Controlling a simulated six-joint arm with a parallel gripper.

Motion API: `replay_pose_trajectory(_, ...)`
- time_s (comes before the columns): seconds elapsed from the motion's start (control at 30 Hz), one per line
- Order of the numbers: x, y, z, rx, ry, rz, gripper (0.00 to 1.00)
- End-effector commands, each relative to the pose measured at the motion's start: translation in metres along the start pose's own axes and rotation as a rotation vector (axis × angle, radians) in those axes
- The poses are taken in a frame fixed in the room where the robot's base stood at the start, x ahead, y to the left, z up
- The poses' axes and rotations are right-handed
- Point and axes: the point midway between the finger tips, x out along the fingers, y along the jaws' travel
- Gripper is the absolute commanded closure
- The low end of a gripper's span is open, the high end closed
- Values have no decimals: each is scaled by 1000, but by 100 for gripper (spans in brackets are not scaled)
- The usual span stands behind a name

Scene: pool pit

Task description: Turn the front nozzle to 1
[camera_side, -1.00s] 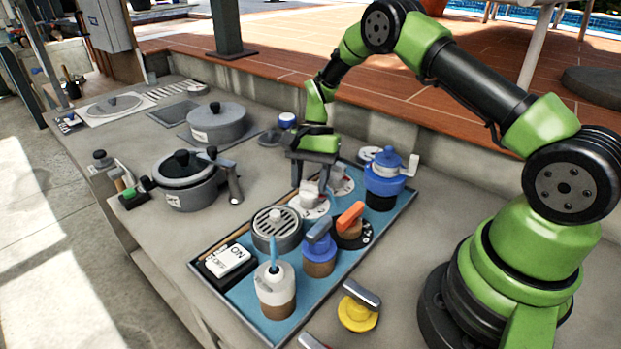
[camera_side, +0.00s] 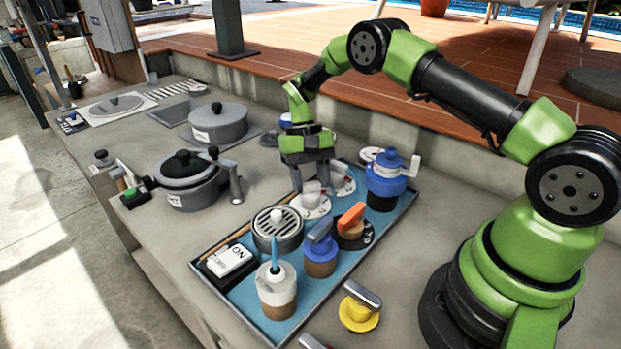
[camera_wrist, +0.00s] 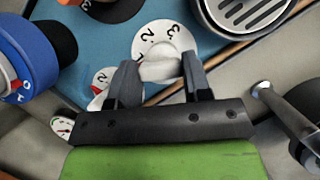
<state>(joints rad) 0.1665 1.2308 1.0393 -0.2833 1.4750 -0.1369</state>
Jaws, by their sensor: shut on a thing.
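The front nozzle is a white dial (camera_side: 314,207) with a pale handle, near the back left edge of the blue tray. In the wrist view, its dial face (camera_wrist: 163,34) shows black digits, with a 2 and a 3 readable. My gripper (camera_side: 312,186) points down over it. In the wrist view, my gripper (camera_wrist: 161,70) has its two dark fingers either side of the pale handle (camera_wrist: 160,69), shut on it. A second white dial (camera_wrist: 103,75) sits just behind, left in the wrist view.
Grey pots (camera_side: 217,124) stand left. A yellow valve (camera_side: 358,312) lies outside the tray's near right side.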

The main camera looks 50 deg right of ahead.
Motion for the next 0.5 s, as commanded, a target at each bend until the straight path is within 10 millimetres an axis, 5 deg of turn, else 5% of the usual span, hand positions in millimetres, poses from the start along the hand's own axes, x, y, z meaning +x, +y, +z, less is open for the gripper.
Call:
replay_pose_trajectory(0.4, 0, 0, 1, -2, -5, 2, 79)
replay_pose_trajectory(0.43, 0, 0, 1, -2, -5, 2, 51)
replay_pose_trajectory(0.5, 0, 0, 1, -2, -5, 2, 35)
